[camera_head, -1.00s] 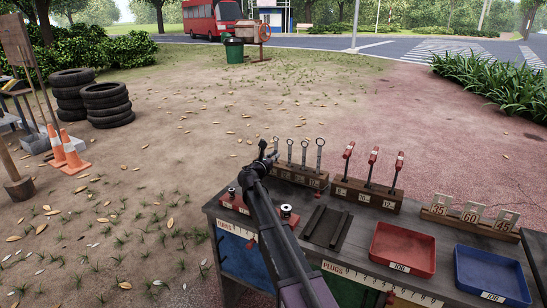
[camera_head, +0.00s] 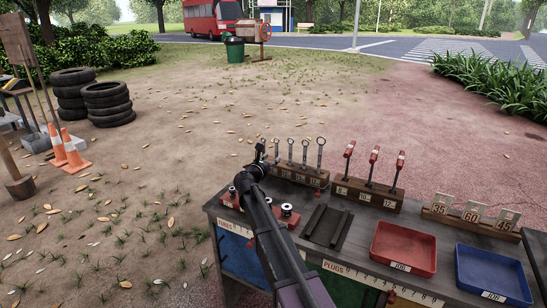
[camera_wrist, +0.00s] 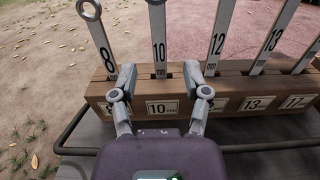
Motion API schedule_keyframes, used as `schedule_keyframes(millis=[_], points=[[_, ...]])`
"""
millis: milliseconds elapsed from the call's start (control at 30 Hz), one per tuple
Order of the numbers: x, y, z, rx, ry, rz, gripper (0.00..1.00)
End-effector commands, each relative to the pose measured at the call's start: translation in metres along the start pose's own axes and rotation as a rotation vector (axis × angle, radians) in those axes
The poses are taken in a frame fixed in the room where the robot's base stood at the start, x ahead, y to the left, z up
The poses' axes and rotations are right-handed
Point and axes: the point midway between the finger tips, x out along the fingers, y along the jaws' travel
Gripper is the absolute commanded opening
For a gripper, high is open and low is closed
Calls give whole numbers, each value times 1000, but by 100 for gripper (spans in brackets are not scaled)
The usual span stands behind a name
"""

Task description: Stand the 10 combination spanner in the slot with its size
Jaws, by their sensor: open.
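The 10 combination spanner (camera_wrist: 158,38) stands upright in a slot of the wooden spanner rack (camera_wrist: 135,92), directly above the label 10. The figure 10 shows on its shaft; its top end is out of the wrist view. My gripper (camera_wrist: 160,80) is open, with one finger on each side of this spanner's lower shaft and visible gaps to it. In the head view my gripper (camera_head: 260,152) is at the left end of the rack (camera_head: 301,175), and I cannot tell there which spanner is the 10.
Spanners 8 (camera_wrist: 99,38), 12 (camera_wrist: 218,38) and 13 (camera_wrist: 273,38) stand close by in the rack. Right of it are a block of red-handled tools (camera_head: 368,193), a red tray (camera_head: 404,248) and a blue tray (camera_head: 492,275). A dark grooved block (camera_head: 326,228) lies in front.

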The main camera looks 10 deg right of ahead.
Motion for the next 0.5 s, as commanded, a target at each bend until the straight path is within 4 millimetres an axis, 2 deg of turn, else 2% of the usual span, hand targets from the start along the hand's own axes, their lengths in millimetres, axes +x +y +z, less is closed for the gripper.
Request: schedule_keyframes(millis=[33,233,500], points=[[-9,-1,0,0,0,2,61],[-33,-1,0,0,-1,1,61],[-48,0,0,0,-1,1,61]])
